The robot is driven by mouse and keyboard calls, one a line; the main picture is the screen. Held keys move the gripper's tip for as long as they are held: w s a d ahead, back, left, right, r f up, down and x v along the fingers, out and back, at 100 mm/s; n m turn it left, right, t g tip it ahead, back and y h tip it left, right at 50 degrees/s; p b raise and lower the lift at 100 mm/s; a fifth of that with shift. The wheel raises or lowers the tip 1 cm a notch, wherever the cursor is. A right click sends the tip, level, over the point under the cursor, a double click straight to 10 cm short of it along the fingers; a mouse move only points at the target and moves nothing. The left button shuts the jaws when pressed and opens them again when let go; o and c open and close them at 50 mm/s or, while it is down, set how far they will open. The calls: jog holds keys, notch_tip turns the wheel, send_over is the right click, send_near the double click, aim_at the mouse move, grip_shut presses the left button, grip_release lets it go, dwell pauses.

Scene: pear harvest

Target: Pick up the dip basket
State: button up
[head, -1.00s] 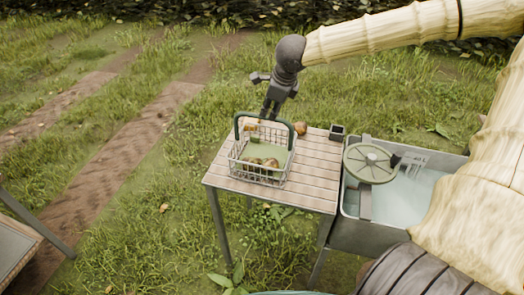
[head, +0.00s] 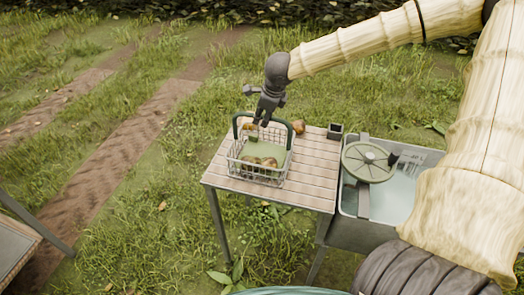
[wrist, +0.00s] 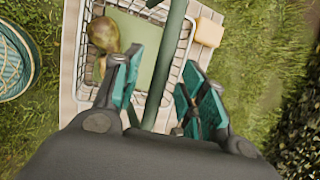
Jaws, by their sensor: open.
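The dip basket (head: 262,178) is a wire basket with a dark green arched handle, standing upright on a slatted wooden table. My gripper (head: 262,123) is over the basket, at the handle's top. In the wrist view my gripper (wrist: 155,95) has its teal-padded fingers spread, with the green handle bar (wrist: 168,60) running between them. The fingers look apart from the bar. The basket's wire rim (wrist: 188,40) and a pear (wrist: 103,35) show beyond.
The wooden table (head: 315,165) also carries a brown pear (head: 298,127) and a small dark box (head: 335,131). A metal sink of water (head: 405,190) with a round green lid (head: 368,162) adjoins on the right. Grass lies left of the table.

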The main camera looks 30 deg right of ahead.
aim_at(263, 116)
jog(key=shift+x, duration=1.35)
jog(key=shift+f+p, duration=0.2)
jog(key=shift+p, duration=0.15)
grip_shut()
jog(key=shift+w, duration=0.1)
